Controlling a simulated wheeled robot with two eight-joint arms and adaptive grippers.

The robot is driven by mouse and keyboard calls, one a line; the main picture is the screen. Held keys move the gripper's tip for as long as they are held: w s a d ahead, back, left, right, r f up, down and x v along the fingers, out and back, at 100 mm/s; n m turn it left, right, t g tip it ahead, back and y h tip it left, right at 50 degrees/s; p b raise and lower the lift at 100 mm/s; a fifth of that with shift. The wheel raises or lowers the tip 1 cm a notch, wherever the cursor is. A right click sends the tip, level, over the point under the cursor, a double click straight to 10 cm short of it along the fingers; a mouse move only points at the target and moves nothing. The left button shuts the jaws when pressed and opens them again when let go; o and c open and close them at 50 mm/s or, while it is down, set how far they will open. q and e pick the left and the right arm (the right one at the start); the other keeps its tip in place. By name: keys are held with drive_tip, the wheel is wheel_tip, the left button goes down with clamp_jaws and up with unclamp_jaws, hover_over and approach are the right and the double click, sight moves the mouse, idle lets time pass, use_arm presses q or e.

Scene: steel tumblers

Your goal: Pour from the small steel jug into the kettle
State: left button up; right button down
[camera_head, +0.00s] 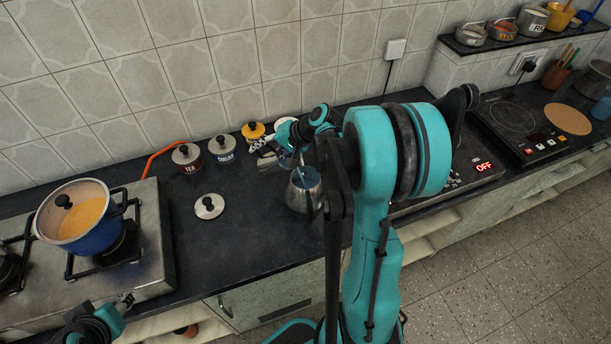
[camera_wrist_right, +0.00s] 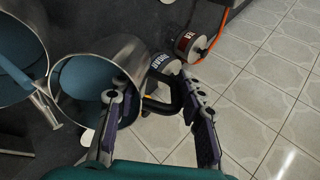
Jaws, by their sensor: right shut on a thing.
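The steel kettle (camera_head: 303,200) stands open on the dark counter with blue liquid inside; its mouth also shows in the wrist view (camera_wrist_right: 22,62). My right gripper (camera_head: 298,140) is shut on the dark handle of the small steel jug (camera_head: 268,163). In the wrist view the jug (camera_wrist_right: 118,58) is tilted, its mouth facing the kettle, with blue liquid inside. A thin pale-blue streak, apparently pouring liquid, runs between jug and kettle. My right arm hides part of the kettle. My left gripper (camera_head: 122,300) is low at the left; its fingers are too small to read.
A lid (camera_head: 209,206) lies on the counter left of the kettle. Labelled canisters (camera_head: 222,148) stand along the wall. A blue pot (camera_head: 85,222) sits on the gas stove at left. Induction hobs (camera_head: 512,115) are at right. The counter front by the lid is clear.

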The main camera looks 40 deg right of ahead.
sight(270, 147)
drive_tip(key=shift+s+d+r+t+y+b, duration=0.25)
drive_tip(key=shift+r+t+y+b, duration=0.15)
drive_tip(key=shift+r+t, duration=0.15)
drive_tip(key=shift+s+d+r+t+y+b, duration=0.1)
drive_tip(key=shift+s+r+t+y+b, duration=0.1)
drive_tip(key=shift+r+t+y+b, duration=0.3)
drive_tip(key=shift+s+d+r+t+b, duration=0.2)
drive_tip(key=shift+s+r+t+b, duration=0.15)
drive_tip(key=shift+t, duration=0.2)
